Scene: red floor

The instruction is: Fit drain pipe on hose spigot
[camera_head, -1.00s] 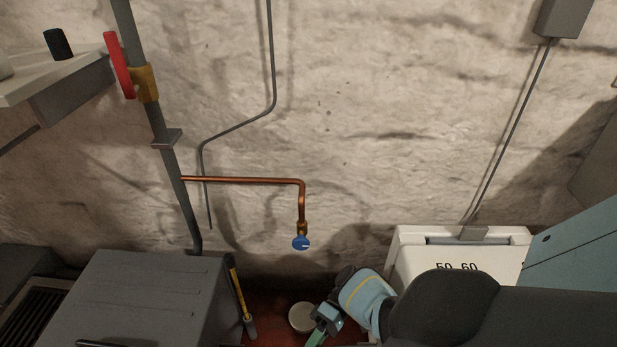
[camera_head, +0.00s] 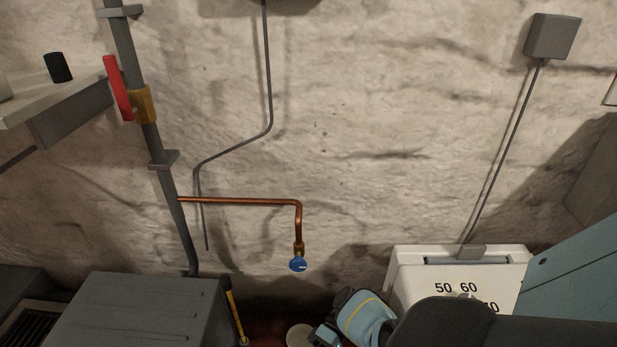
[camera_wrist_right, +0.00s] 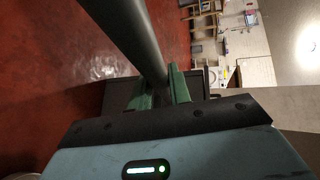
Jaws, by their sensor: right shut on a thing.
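The hose spigot (camera_head: 298,250) is a small brass tap with a blue handle, at the lower end of a bent copper pipe on the stone wall in the head view. In the right wrist view, the green fingers of my right gripper (camera_wrist_right: 163,84) are shut on a dark grey tube (camera_wrist_right: 135,40), which appears to be the drain pipe. The tube runs up and left out of that view, so its far end is hidden. My left gripper is not in view.
A grey box (camera_head: 140,310) stands lower left, with a yellow-handled tool (camera_head: 234,310) beside it. A white scale-like unit (camera_head: 460,265) stands right of the spigot. A round pale object (camera_head: 299,336) is on the floor below. The wall around the spigot is clear.

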